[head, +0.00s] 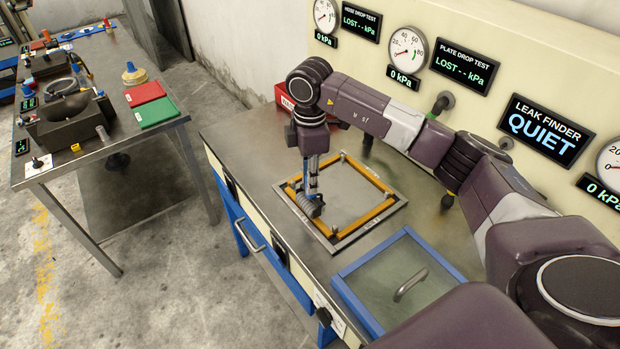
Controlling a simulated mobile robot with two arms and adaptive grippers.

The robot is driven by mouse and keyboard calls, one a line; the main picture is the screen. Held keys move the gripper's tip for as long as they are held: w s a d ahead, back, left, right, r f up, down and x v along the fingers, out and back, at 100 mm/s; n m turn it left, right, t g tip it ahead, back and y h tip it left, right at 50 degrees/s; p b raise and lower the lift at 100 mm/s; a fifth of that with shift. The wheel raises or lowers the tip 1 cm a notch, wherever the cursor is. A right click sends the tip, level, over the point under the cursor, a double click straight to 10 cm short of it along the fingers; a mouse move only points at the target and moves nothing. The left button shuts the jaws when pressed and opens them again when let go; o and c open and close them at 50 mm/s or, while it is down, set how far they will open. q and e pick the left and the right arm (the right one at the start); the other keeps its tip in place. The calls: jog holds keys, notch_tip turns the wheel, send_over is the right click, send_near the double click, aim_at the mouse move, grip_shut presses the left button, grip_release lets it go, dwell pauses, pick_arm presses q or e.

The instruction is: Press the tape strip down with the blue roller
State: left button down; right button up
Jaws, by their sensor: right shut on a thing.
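My right gripper (312,172) points down over the left side of a square metal plate (340,245) on the workbench. It is shut on a roller with a slim bluish handle and a grey, ridged cylinder (311,207) at its lower end. The cylinder is at the left run of a yellow-orange tape strip (369,220) that forms a square border on the plate. I cannot tell whether the cylinder touches the tape. The gripper and roller hide part of the left tape run. My left gripper is not in view.
A blue-framed glass lid with a handle (410,285) lies at the bench's front right. A red box (286,97) stands behind the arm. Gauges and displays, including a "QUIET" screen (545,130), line the back panel. A second cluttered table (165,112) stands left across a floor gap.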

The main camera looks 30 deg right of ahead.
jog(key=shift+s, duration=0.1)
jog(key=shift+r+p, duration=0.75)
jog(key=shift+r, duration=0.05)
jog(key=shift+r+p, duration=1.8)
jog(key=shift+r, duration=0.9)
jog(key=shift+f, duration=0.1)
